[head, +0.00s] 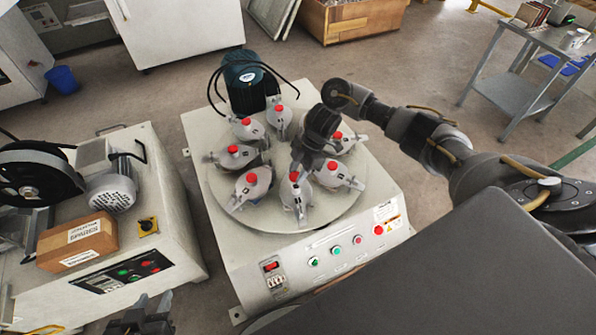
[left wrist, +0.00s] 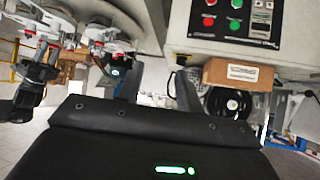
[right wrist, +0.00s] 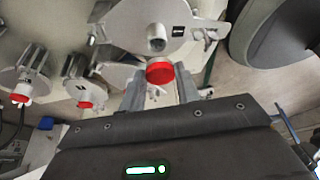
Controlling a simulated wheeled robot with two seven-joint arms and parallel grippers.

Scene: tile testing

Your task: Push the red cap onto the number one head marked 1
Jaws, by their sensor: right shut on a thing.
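My right gripper (right wrist: 160,85) is shut on a red cap (right wrist: 159,73). In the right wrist view the cap is near the bare round neck (right wrist: 157,44) of a grey head (right wrist: 128,27); a small gap shows between them. The dark label (right wrist: 180,33) on this head is too small to read. In the head view my right gripper (head: 304,158) is over the round disc (head: 262,215) and hides part of it. My left gripper (left wrist: 158,85) is open and empty, low at the left of the machine in the head view.
Several other grey heads with red caps (head: 233,150) ring the disc, close around my right gripper. A blue-green motor (head: 243,75) stands behind it. A second machine with a cardboard box (head: 78,241) stands left.

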